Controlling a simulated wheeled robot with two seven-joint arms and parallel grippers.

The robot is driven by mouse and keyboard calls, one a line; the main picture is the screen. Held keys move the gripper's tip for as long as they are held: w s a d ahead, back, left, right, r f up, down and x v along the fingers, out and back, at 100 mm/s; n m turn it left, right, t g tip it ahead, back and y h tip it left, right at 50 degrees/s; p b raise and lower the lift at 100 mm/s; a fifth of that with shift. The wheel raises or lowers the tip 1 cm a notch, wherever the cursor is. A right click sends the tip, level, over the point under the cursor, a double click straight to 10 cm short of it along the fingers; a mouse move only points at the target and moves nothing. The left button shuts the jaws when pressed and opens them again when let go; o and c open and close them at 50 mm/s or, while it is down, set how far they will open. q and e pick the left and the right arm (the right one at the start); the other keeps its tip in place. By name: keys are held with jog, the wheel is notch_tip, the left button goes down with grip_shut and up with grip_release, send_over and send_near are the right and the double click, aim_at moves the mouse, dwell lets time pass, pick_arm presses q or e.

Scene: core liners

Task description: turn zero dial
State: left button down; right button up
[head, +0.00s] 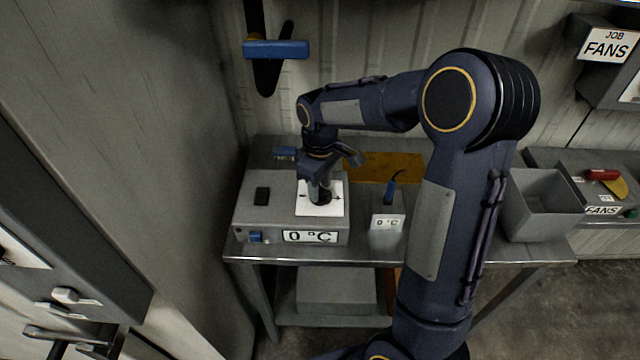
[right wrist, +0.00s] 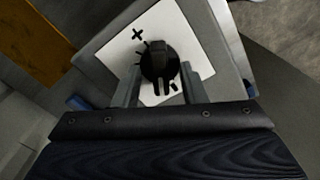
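The zero dial (right wrist: 159,62) is a round black knob with a raised grip bar. It sits on a white plate (right wrist: 200,47) with a plus mark, a minus mark and small ticks. The plate (head: 333,207) is on top of a grey box whose front label reads "0 °C" (head: 310,237). My right gripper (head: 320,190) points down over the plate and partly hides the dial in the head view. In the right wrist view its fingers (right wrist: 161,72) are parted, one on each side of the dial, with the raised bar between them. My left gripper is not in view.
A grey bin (head: 543,205) is at the right. A blue-handled lever (head: 276,49) is on the wall.

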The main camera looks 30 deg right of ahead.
aim_at(320, 189)
notch_tip(320, 189, up, 7)
jog(key=shift+r, duration=0.35)
dwell(0.4)
jog(key=shift+s, duration=0.2)
jog(key=s+a+m+t+y, duration=0.2)
jog(key=s+a+m, duration=0.1)
jog(key=s, duration=0.8)
jog(key=s+a+m+t+y, duration=0.1)
jog(key=s+a+m+t, duration=0.2)
jog(key=s, duration=0.8)
jog(key=shift+a+m+t+y, duration=0.3)
jog(key=shift+a+m+y, duration=0.1)
jog(key=shift+a+m, duration=0.3)
